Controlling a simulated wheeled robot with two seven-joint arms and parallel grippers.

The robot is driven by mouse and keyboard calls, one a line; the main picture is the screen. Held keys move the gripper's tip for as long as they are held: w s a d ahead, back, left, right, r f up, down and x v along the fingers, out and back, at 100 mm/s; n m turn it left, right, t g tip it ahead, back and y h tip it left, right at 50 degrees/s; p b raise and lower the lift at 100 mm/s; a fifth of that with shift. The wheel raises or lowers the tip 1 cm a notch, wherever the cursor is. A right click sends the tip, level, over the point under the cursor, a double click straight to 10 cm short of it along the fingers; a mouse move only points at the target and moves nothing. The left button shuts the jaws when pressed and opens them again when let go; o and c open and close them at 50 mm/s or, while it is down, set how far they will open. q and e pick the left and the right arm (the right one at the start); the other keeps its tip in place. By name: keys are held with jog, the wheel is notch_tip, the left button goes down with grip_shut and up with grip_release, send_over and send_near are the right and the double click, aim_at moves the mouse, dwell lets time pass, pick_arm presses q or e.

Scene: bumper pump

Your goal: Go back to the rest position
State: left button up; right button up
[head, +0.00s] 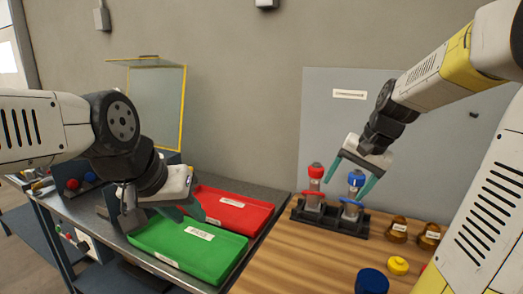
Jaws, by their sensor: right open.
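The red-topped bottle (314,185) and the blue-topped bottle (353,196) stand upright in a dark rack (330,221). Whether a finger touches either bottle cannot be told. My left gripper (178,209) hangs over the far edge of the green tray (215,262). Its teal fingers point down, partly hidden by its own body, so its opening is unclear. I see nothing held in it.
A red tray (250,222) lies behind the green tray on a grey bench. On the wooden table (290,268) are a blue cylinder (371,281), a yellow knob (398,265) and two brown labelled pieces (397,230). A grey panel (318,110) stands behind. The table's front left is clear.

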jog(key=s+a+r+n+t, duration=0.1)
jog(key=s+a+n, duration=0.2)
jog(key=s, duration=0.5)
jog(key=s+a+r+n+t, duration=0.1)
jog(key=s+a+n, duration=0.2)
jog(key=s, duration=0.5)
jog(key=shift+a+r+t+h, duration=0.3)
jog(key=shift+a+r, duration=0.05)
jog(key=shift+a, duration=0.45)
jog(key=shift+s, duration=0.1)
